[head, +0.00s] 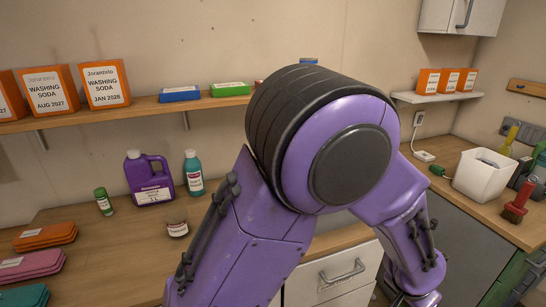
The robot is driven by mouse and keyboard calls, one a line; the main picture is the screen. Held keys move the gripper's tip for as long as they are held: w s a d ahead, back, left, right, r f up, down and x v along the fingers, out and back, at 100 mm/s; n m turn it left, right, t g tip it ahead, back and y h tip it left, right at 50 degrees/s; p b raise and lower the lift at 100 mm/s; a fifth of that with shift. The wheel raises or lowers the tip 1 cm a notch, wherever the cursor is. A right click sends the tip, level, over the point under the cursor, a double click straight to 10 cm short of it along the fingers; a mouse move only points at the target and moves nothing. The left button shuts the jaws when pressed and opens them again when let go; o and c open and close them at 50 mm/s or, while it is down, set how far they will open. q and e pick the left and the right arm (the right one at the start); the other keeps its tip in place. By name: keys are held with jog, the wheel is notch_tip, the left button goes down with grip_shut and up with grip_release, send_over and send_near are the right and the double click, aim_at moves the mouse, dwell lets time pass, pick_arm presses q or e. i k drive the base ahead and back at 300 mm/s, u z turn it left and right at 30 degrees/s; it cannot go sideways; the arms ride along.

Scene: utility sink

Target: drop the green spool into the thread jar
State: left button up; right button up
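A small jar with a dark lid and pale label (177,222) stands on the left wooden counter. It may be the thread jar, but its contents cannot be made out. A small green cylinder with a white label (103,201) stands on the same counter, left of the purple jug. A small green object (437,170) lies on the right counter beside the white bin. I cannot tell whether either green thing is the spool. One of my purple arms fills the middle, bent at a high elbow, its far end reaching down at the lower right. No gripper fingers show.
A purple jug (150,178) and a teal bottle (194,173) stand behind the jar. Stacked orange (45,236) and pink cloths (32,265) lie at left. A white bin (484,178) and red-handled brush (517,203) stand on the right counter. My arm hides the middle.

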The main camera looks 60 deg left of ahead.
aim_at(182, 231)
jog(key=k, duration=0.55)
jog(key=u, duration=1.75)
jog(key=i, duration=0.2)
jog(key=u, duration=0.15)
